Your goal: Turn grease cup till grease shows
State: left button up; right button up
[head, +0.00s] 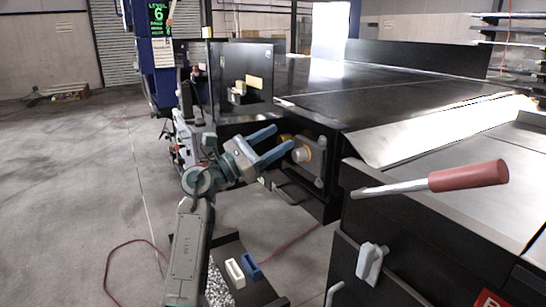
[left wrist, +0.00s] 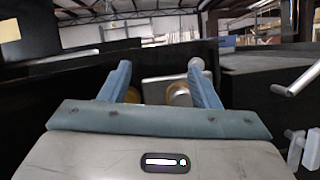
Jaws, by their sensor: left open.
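A round cup with a pale cap and a yellow-brass rim (head: 302,154), which looks like the grease cup, sits on the dark side of the conveyor. A second brass piece shows partly behind my fingers. My left gripper (head: 283,138) is open, its two blue fingers pointing at these parts; in the head view the fingertips overlap them. In the left wrist view, two brass-coloured round parts (left wrist: 178,94) (left wrist: 132,96) lie low between the open fingers (left wrist: 160,72), partly hidden by the gripper body. I see no contact and no grease. My right gripper is not in view.
A red-handled lever (head: 468,176) sticks out at the right, with a grey latch-like handle (head: 371,263) below it. A low tray holds a white block (head: 235,272) and a blue block (head: 251,265). Open floor (head: 70,190) lies at the left.

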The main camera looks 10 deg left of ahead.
pick_arm(q)
jog(key=s, duration=0.9)
jog(key=shift+s+d+r, duration=0.4)
jog(key=shift+d, duration=0.05)
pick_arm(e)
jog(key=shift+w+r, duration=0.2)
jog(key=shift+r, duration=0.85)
